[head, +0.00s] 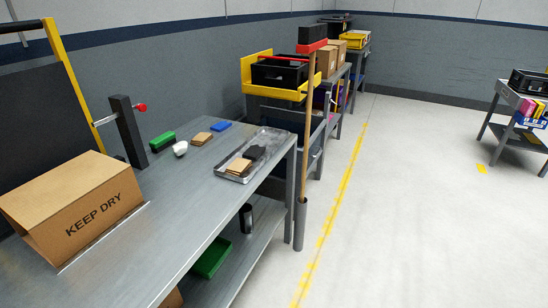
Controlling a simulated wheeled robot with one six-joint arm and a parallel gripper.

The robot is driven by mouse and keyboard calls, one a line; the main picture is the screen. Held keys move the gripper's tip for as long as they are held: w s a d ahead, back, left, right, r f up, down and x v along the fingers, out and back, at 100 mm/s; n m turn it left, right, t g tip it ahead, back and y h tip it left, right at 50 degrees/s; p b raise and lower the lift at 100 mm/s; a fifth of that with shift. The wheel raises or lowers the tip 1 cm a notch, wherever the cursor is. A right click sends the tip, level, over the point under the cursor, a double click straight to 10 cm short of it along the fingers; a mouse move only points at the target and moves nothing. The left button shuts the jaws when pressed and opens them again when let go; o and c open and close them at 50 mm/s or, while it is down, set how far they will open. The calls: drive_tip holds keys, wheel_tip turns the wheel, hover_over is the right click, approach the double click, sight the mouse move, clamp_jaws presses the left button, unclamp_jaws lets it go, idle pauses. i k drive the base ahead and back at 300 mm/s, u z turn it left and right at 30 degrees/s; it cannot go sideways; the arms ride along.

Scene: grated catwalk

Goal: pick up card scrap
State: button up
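A small flat tan piece that looks like card scrap (202,138) lies on the grey metal bench (180,200), between a green block and a blue block. A similar tan piece (239,167) lies in the near part of a shallow metal tray (232,178), beside a dark piece (254,153). I cannot tell from this view which tan piece is the card scrap. My gripper is not in view.
On the bench are a green block (163,139), a white lump (180,149), a blue block (221,127), a black post (128,131) with a red knob, and a cardboard box (75,208). A broom (307,120) stands at the bench's right end.

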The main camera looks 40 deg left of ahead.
sight(239, 166)
drive_tip(key=u, duration=0.15)
drive_tip(key=i, duration=0.85)
drive_tip(key=u, duration=0.9)
drive_tip(key=i, duration=0.7)
drive_tip(key=u, duration=0.6)
